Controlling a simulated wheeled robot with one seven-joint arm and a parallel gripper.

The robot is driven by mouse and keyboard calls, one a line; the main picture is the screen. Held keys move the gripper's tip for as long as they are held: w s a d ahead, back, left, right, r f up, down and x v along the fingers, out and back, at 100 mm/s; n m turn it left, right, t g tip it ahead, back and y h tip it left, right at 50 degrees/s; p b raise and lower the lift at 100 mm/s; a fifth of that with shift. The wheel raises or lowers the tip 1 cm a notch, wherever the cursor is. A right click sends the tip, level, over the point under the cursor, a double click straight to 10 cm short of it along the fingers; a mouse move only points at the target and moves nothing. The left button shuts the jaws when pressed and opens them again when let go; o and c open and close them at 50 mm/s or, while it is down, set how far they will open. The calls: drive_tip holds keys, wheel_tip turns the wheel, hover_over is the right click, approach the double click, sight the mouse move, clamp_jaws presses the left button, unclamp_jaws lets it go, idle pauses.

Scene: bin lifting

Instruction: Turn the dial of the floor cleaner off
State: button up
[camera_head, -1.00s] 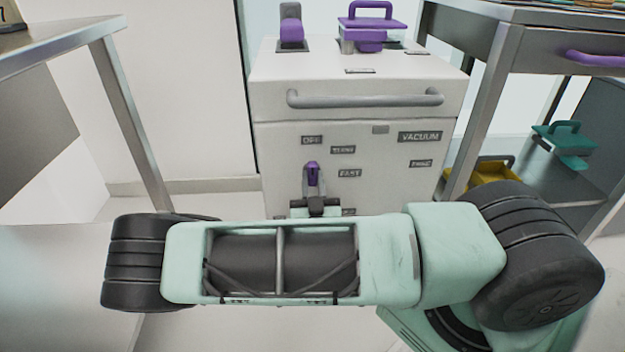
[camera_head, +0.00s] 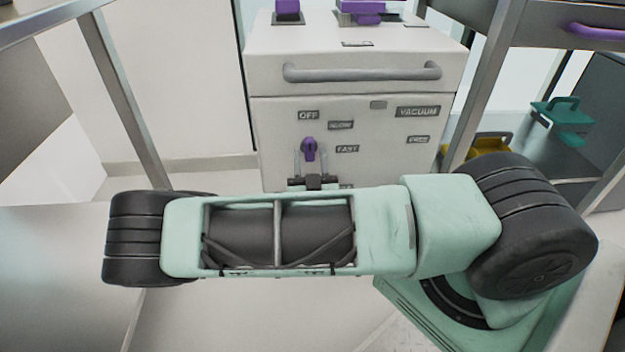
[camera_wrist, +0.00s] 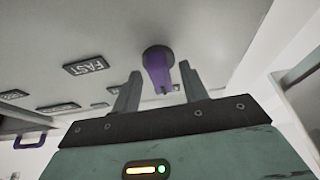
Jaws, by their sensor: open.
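The floor cleaner (camera_head: 390,165) is a white cabinet with a grey bar handle near its top. Its purple dial (camera_head: 309,149) is on the front panel, below the OFF label (camera_head: 308,115) and left of the FAST label (camera_head: 347,149). In the wrist view the dial (camera_wrist: 158,70) is a purple lever on a dark round hub. My gripper (camera_head: 311,160) is open in front of the panel, its fingers to either side of the dial. The wrist view shows the two grey fingers (camera_wrist: 161,76) apart with the dial's lever between them; I cannot tell whether either touches it.
More labels, SLOW (camera_head: 341,125) and VACUUM (camera_head: 418,112), are on the panel. A metal table leg (camera_head: 490,95) stands close on the right, with a yellow bin (camera_head: 490,146) behind it. Another metal leg (camera_head: 118,90) is on the left.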

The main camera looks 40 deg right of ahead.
drive_tip(key=p+v, duration=0.2)
drive_tip(key=v, duration=1.5)
drive_tip(key=shift+p, duration=0.4)
